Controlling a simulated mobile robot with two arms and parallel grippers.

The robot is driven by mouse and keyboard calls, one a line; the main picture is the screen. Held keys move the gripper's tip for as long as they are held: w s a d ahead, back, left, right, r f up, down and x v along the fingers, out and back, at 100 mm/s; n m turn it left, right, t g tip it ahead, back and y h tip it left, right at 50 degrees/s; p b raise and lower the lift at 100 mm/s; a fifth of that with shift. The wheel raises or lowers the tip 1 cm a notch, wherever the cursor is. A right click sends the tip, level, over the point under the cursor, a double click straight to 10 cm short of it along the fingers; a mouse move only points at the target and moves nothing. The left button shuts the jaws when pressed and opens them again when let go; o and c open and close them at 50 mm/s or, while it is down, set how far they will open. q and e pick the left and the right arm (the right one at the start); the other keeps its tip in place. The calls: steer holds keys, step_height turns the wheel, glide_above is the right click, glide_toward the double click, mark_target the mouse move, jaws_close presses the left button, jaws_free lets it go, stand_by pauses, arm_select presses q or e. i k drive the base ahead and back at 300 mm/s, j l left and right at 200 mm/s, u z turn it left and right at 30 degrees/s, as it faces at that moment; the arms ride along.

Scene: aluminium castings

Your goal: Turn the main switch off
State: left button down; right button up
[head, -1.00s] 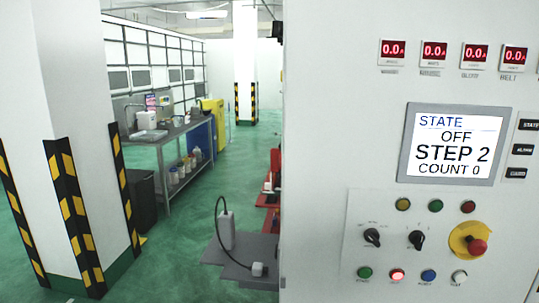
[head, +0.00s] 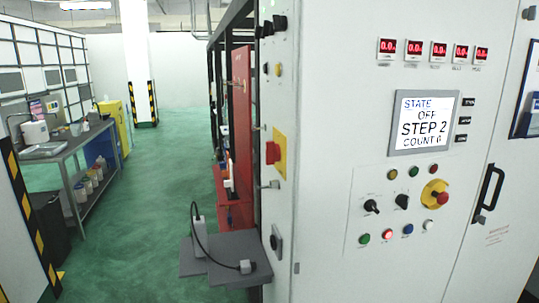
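A white control cabinet (head: 330,130) fills the right half of the head view. On its narrow left side is a red knob on a yellow plate (head: 279,153). Lower on that side is a dark rotary-looking fitting (head: 276,240). I cannot read which is the main switch. The screen (head: 424,122) reads STATE OFF, STEP 2, COUNT 0. Neither gripper is in view.
A grey shelf (head: 190,262) with a white device and cable juts out left of the cabinet. A striped pillar (head: 25,215) and a workbench (head: 62,148) stand at the left. Green floor (head: 130,220) is free between. A black door handle (head: 488,193) sticks out at right.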

mark_target(273, 153)
steer(key=i+j+z, duration=0.9)
steer(key=j, duration=0.3)
steer(key=i+j+z, duration=0.1)
steer(key=j+z, duration=0.35)
steer(key=j, duration=0.25)
steer(key=i+j+z, duration=0.1)
steer(key=j+z, duration=0.35)
steer(key=j, duration=0.35)
steer(key=j+z, duration=0.45)
steer(key=j, duration=0.35)
steer(key=k+j+z, duration=0.2)
steer(key=j+z, duration=0.25)
steer(key=j, duration=0.35)
steer(key=k+j+z, duration=0.3)
steer(key=j+z, duration=0.15)
steer(key=j, duration=0.35)
